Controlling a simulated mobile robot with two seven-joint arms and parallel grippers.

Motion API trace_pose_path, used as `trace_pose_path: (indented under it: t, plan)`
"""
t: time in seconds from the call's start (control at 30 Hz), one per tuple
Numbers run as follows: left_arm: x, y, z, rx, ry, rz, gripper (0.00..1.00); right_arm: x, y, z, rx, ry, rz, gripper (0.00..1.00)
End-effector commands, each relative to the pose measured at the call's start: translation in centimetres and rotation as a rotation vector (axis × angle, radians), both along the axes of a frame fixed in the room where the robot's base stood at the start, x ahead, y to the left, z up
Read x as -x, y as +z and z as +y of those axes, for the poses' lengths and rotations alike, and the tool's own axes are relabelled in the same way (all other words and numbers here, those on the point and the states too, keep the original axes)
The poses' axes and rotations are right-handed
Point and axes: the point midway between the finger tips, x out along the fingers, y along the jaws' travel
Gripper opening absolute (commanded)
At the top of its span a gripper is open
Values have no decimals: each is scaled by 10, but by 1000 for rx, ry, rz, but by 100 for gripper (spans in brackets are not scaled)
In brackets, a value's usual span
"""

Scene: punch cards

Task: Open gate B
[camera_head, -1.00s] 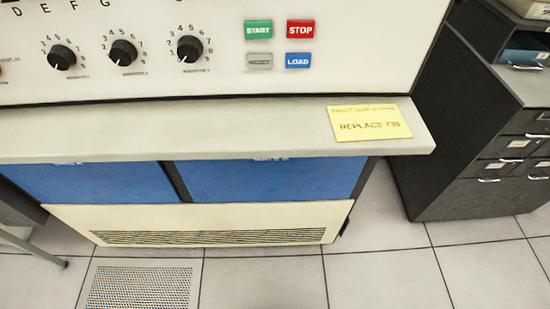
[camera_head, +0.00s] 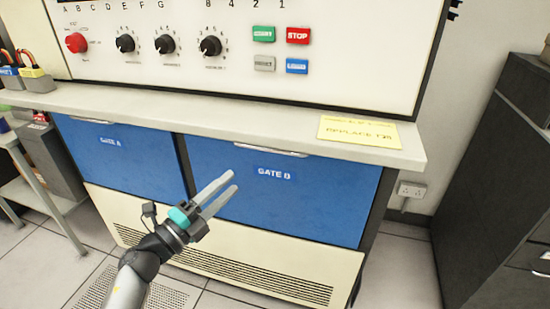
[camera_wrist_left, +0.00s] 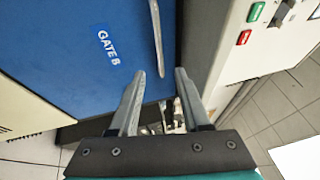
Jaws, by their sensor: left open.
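Gate B (camera_head: 310,210) is a blue panel under the console's ledge, labelled "GATE B" (camera_head: 274,174), and it looks shut. Its silver handle (camera_head: 270,150) runs along its top edge. My left gripper (camera_head: 226,184) is open and empty in front of the panel's left part, below and left of the handle. In the left wrist view, gate B (camera_wrist_left: 70,50) fills the upper left, and the handle (camera_wrist_left: 157,40) lies ahead of the open fingers (camera_wrist_left: 158,85), apart from them. My right gripper is not in view.
Gate A (camera_head: 118,155) is a similar blue panel to the left. The pale ledge (camera_head: 220,122) juts out above both gates, with a yellow note (camera_head: 357,131) on it. A dark cabinet (camera_head: 490,180) stands at the right. A small table (camera_head: 35,170) is at the left.

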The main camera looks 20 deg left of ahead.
Motion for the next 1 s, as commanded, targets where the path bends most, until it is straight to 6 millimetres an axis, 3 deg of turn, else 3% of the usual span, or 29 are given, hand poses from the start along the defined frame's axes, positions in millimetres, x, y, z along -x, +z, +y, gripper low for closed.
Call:
trace_pose_path:
  t: [0.7,1.0]
  plan:
    - [-107,21,-50,7,1,1,47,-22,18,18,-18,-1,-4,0]
    - [-127,25,-59,6,1,4,47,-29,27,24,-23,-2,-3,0]
